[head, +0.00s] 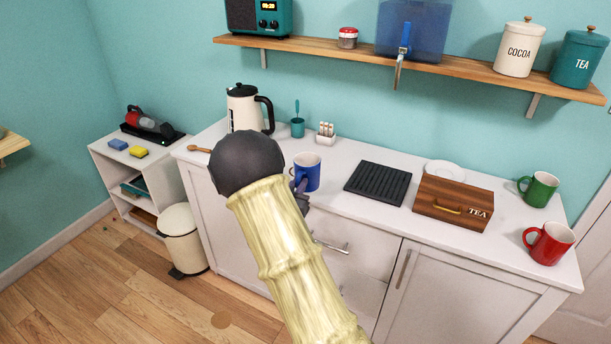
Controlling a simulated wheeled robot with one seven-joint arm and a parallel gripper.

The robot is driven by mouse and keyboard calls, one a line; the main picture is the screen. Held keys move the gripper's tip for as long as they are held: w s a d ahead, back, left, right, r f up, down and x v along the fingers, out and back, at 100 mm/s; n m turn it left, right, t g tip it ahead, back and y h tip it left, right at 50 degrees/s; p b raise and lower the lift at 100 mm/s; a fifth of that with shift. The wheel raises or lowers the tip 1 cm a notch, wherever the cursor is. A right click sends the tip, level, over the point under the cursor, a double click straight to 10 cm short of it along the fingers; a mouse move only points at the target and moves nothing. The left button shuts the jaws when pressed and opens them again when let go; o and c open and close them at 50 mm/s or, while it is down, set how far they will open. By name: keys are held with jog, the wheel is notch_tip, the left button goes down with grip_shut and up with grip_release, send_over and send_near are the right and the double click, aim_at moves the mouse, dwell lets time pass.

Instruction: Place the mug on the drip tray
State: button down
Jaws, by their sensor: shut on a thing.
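A blue mug (311,170) is upright over the left-middle of the white counter. My gripper (298,186), mostly hidden behind my own arm, is shut on the mug at its left, handle side. The mug's lower part is near the counter's front edge; I cannot tell whether it touches the top. The black ridged drip tray (378,183) lies flat on the counter to the right of the mug, with nothing on it. A green mug (540,189) and a red mug (549,244) stand at the counter's right end.
Right of the tray are a wooden tea box (453,203) and a white plate (446,170). A kettle (244,108), a teal cup (297,128) and a small white holder (326,136) stand behind. A shelf (440,66) with a blue water tank (411,30) hangs above.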

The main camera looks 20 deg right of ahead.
jog(key=s+a+f+n+t+y, duration=0.2)
jog(key=s+a+f+n+y, duration=0.1)
jog(key=a+f, duration=0.4)
jog(key=s+a+f+n+t+y, duration=0.2)
jog(key=s+a+f+y, duration=0.1)
jog(key=a+f, duration=0.3)
jog(key=shift+s+a+f+n+t+y, duration=0.2)
jog(key=shift+a+f+n+t+y, duration=0.15)
jog(key=shift+y, duration=0.55)
jog(key=shift+w+a+f, duration=0.1)
